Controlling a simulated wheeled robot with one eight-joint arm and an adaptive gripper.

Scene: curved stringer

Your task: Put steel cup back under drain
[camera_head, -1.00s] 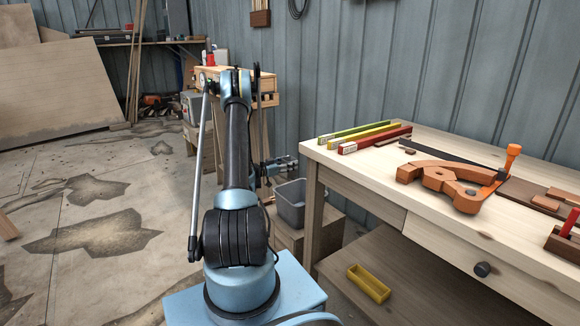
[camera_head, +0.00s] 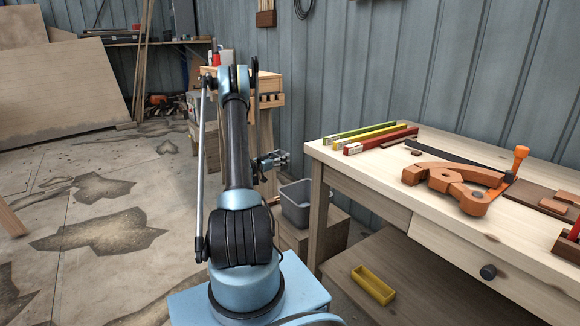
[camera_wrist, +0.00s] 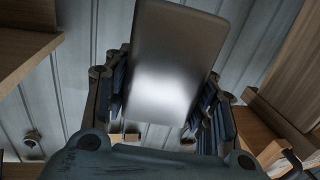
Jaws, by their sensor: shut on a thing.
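A plain steel cup (camera_wrist: 178,62) fills the upper middle of the wrist view, tilted slightly. My gripper (camera_wrist: 160,112) is shut on it, with dark fingers along both sides. In the head view my gripper (camera_head: 274,161) is small, beyond my arm and above a grey bin; the cup is hard to make out there. I cannot pick out the drain in either view. A small round fitting (camera_wrist: 32,138) shows on the wall side of the wrist view, but I cannot tell what it is.
The grey bin (camera_head: 296,203) stands on a low wooden box left of the workbench (camera_head: 400,200). A clamp (camera_head: 519,158) and an orange curved piece (camera_head: 450,187) lie on the bench. A yellow tray (camera_head: 373,285) sits on its lower shelf. Floor at left is mostly clear.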

